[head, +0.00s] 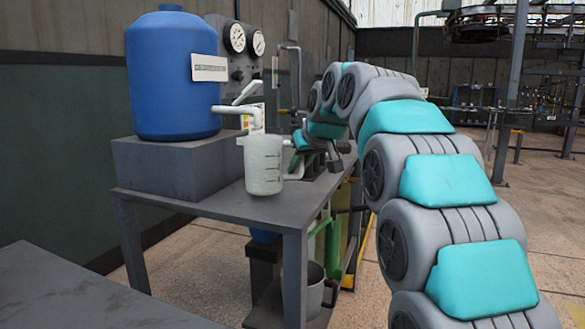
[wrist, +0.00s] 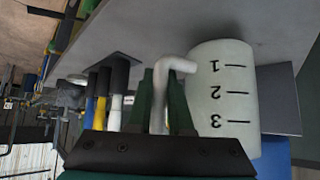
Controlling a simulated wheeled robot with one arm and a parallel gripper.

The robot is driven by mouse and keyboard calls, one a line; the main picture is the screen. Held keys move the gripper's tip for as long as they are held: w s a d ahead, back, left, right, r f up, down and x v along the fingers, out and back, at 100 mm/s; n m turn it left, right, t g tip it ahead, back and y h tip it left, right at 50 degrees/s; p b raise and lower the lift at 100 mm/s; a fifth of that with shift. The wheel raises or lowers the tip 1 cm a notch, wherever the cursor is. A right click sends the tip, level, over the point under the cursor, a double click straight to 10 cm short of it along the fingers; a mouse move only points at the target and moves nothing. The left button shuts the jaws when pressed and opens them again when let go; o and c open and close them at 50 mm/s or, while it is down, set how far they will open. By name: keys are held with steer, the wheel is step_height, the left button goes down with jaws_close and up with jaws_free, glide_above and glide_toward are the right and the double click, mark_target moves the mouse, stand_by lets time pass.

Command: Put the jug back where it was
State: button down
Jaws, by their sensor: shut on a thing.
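The jug (head: 263,166) is a pale translucent cup with dark level marks and a side handle. It is upright at the front of the grey table (head: 225,203), below and in front of the white tap (head: 240,112). I cannot tell whether its base touches the tabletop. My gripper (head: 298,143) is at the jug's right side. In the wrist view, the green fingers of my gripper (wrist: 161,105) are shut on the white handle of the jug (wrist: 222,92), whose marks 1, 2 and 3 appear upside down.
A blue tank (head: 172,80) stands on a grey block (head: 180,163) at the table's back left. Two gauges (head: 235,38) are behind it. A grey bucket (head: 308,290) is under the table. Another grey surface (head: 85,290) lies at the lower left. The table's front left is clear.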

steer(key=shift+w+a+p, duration=0.2)
steer(key=shift+w+a, duration=0.2)
steer(key=shift+w, duration=0.45)
steer(key=shift+w+a+p, duration=0.15)
steer(key=shift+w+a, duration=0.25)
steer(key=shift+w, duration=0.45)
steer(key=shift+s+f, duration=0.1)
steer(key=shift+f, duration=0.7)
steer(key=shift+f, duration=0.2)
steer(key=c, duration=0.8)
jaws_free()
steer(key=shift+r, duration=0.15)
